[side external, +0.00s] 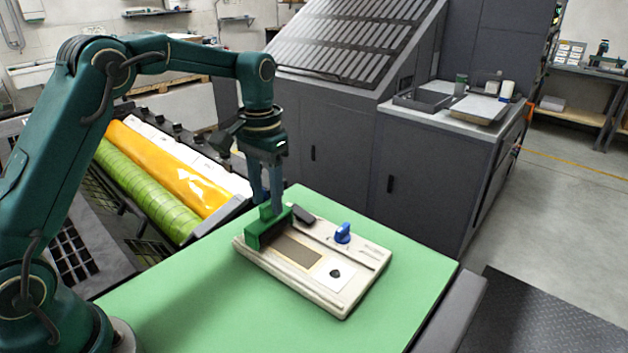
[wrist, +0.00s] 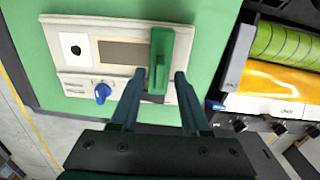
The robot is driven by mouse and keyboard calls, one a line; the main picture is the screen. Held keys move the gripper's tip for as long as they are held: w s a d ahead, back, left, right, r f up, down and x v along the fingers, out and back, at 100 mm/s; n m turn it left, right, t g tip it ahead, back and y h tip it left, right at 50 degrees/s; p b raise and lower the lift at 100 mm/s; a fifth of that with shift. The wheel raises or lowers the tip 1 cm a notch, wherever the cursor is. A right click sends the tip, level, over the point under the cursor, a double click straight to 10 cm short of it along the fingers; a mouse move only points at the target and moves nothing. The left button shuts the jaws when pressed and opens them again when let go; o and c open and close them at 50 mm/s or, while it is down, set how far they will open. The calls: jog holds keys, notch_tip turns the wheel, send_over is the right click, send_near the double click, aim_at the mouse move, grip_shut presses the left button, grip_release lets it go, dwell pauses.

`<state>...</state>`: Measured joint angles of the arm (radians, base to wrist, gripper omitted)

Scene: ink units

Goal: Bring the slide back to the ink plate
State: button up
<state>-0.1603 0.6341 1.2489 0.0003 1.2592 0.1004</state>
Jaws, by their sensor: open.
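The ink unit is a pale flat base (side external: 345,300) on a green table, also in the wrist view (wrist: 84,30). It carries a tan-brown plate (side external: 298,250), also in the wrist view (wrist: 122,53), and a white pad with a black spot (side external: 335,274). The green slide (side external: 254,238) stands across the base at the end away from the spot; it also shows in the wrist view (wrist: 160,50). My gripper (side external: 267,203) is open and points down at the slide. In the wrist view its fingers (wrist: 160,75) lie either side of the slide's near end. Contact cannot be told.
A blue knob (side external: 343,233) stands up from the base, and a dark block (side external: 302,214) lies near the slide. A press with green and orange rollers (side external: 150,190) stands behind at left, a grey cabinet (side external: 440,165) behind at right. The green table (side external: 200,300) is clear in front.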

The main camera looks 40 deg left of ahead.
jog(key=shift+f, duration=0.9)
grip_shut()
dwell(0.8)
